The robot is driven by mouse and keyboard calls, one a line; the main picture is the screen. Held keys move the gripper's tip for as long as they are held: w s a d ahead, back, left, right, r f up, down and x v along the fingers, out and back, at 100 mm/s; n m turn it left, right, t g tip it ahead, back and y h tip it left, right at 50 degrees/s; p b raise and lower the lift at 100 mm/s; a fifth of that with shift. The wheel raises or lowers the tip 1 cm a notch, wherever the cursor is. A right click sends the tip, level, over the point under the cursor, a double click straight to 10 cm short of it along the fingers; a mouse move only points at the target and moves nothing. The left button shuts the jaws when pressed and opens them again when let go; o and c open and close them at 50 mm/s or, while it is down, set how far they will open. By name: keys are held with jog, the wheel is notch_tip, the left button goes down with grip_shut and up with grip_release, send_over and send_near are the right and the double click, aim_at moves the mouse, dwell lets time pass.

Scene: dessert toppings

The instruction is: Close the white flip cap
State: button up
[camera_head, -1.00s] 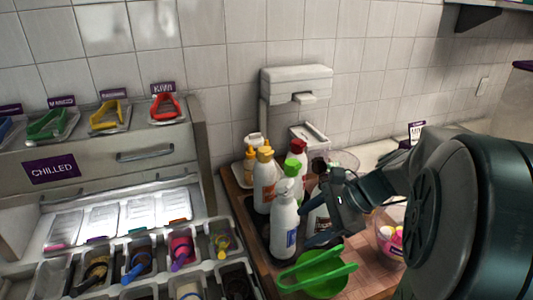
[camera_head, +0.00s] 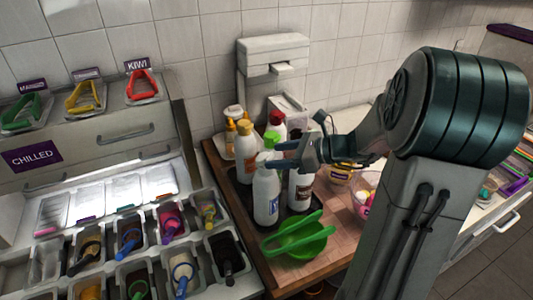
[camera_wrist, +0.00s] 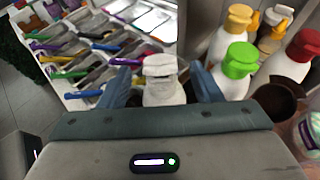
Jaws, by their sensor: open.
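The white bottle with the white flip cap (camera_head: 265,158) stands upright at the front left of the dark tray, with a blue label on its body (camera_head: 266,197). In the wrist view the white cap (camera_wrist: 160,66) is centred, with the bottle's shoulder below it. I cannot tell clearly how far its lid is raised. My gripper (camera_head: 284,154) is at cap height beside and around the bottle's top. In the wrist view my gripper (camera_wrist: 163,86) is open, with one blue-grey finger on each side of the bottle and gaps showing.
Close by stand a green-capped bottle (camera_wrist: 235,72), a yellow-capped bottle (camera_head: 245,150) and a red-capped bottle (camera_wrist: 292,58). A green bowl (camera_head: 302,240) with green tongs sits in front on the wooden board. Topping bins (camera_head: 180,270) with coloured utensils fill the left.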

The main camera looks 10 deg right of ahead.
aim_at(267, 154)
jog(key=shift+x, duration=2.05)
jog(key=c, duration=0.9)
jog(key=shift+s+d+f+t+y+b, duration=0.15)
jog(key=shift+f+t+y+b, duration=0.3)
jog(key=shift+b, duration=0.65)
jog(key=shift+c, duration=0.3)
jog(key=y+b, duration=0.1)
jog(key=t+b, duration=0.1)
jog(key=b, duration=0.1)
jog(key=shift+s+d+f+y, duration=0.1)
jog(key=shift+d+f+y, duration=0.05)
jog(key=shift+f+y, duration=0.2)
jog(key=shift+d+t+y+b, duration=0.1)
jog(key=shift+t+y+b, duration=0.25)
jog(key=shift+y+b, duration=0.3)
jog(key=shift+r, duration=0.1)
